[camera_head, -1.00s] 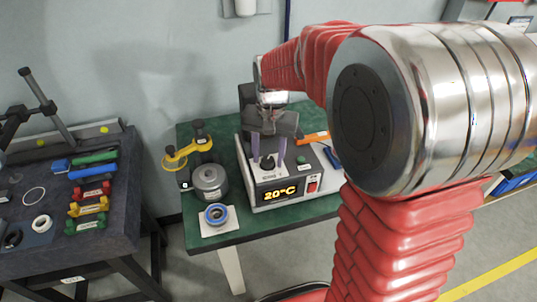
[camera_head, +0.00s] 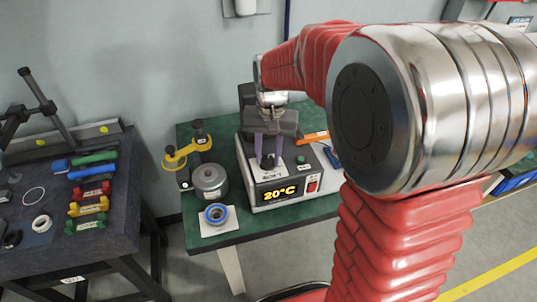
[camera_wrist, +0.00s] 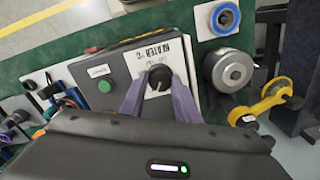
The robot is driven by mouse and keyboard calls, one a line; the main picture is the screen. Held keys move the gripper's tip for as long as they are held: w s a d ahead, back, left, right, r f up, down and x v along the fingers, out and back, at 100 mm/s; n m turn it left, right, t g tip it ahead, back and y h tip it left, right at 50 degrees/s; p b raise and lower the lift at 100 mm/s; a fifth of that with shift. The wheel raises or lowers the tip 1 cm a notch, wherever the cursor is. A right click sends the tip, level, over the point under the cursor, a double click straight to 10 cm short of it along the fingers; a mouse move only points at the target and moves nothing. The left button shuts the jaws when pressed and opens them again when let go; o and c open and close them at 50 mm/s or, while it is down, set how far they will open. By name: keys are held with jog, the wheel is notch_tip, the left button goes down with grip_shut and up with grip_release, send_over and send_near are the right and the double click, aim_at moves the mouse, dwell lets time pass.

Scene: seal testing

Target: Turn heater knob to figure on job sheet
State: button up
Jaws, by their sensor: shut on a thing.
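The heater is a box with a dark top and a white body (camera_head: 257,190), standing on the green table. Its front display (camera_head: 278,193) reads 20°C. The black heater knob (camera_wrist: 159,76) sits on a white dial plate marked HEATER °C in the wrist view; the dial's small figures are too small to read. My gripper (camera_wrist: 160,95) is over the heater with its two purple fingers shut on the knob, one on each side. It also shows in the head view (camera_head: 268,150), pointing down at the box top. I cannot make out a job sheet's figure.
A red switch (camera_head: 312,187) is on the heater front and a green button (camera_wrist: 104,86) on its top. A metal cylinder (camera_head: 210,181), a yellow clamp (camera_head: 186,153) and a blue ring (camera_head: 215,214) on a white card stand left of it. A dark bench (camera_head: 40,245) is further left.

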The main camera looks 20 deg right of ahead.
aim_at(270, 158)
jog(key=n, duration=0.6)
jog(key=shift+n, duration=0.4)
dwell(0.3)
jog(key=o, duration=1.1)
jog(key=shift+c, duration=0.2)
notch_tip(270, 158, up, 14)
jog(key=shift+d+f, duration=0.2)
jog(key=shift+d, duration=0.1)
jog(key=shift+w, duration=0.1)
